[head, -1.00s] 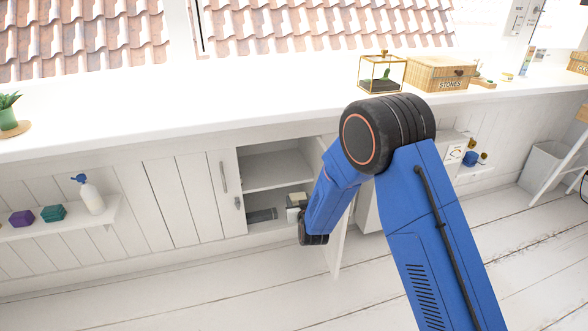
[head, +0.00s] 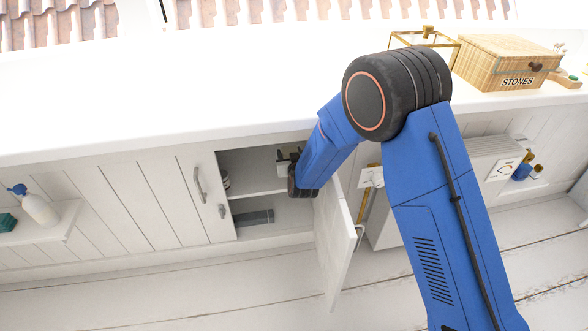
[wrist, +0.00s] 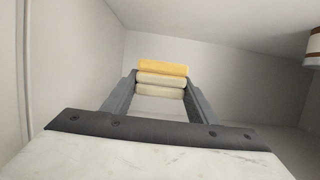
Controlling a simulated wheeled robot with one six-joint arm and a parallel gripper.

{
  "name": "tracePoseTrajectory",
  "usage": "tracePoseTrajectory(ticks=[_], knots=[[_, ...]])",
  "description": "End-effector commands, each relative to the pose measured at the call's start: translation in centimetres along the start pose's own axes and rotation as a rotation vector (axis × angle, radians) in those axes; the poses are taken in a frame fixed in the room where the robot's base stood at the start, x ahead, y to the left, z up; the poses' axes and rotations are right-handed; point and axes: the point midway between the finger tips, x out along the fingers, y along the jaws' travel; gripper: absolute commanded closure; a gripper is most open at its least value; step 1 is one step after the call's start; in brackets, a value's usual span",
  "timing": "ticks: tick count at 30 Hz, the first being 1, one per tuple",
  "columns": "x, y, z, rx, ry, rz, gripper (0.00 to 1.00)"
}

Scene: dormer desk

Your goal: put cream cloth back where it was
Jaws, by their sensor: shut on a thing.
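My gripper (wrist: 160,90) is shut on the cream cloth (wrist: 160,80), which sits folded in layers between the fingertips in the wrist view. A yellow layer (wrist: 162,67) lies against its edge on the upper side of the picture; I cannot tell if it is a separate cloth. In the head view my gripper (head: 292,172) is inside the open cabinet, level with the upper compartment, with a pale bit of the load (head: 283,168) showing beside it. The forearm hides much of the load. I cannot tell whether it touches the shelf (head: 255,187).
A round banded item (head: 226,181) is at the compartment's left, and a banded item also shows in the wrist view (wrist: 314,46). A grey item (head: 253,216) lies in the lower compartment.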

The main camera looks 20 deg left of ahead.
Motion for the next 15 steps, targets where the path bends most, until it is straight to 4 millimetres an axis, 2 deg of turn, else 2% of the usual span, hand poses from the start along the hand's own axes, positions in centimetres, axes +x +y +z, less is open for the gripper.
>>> tracePoseTrajectory(ticks=[10,15], knots=[[1.5,0.0,5.0,-0.002,-0.003,0.0,0.69],[1.9,0.0,6.2,0.0,-0.001,0.0,0.69]])
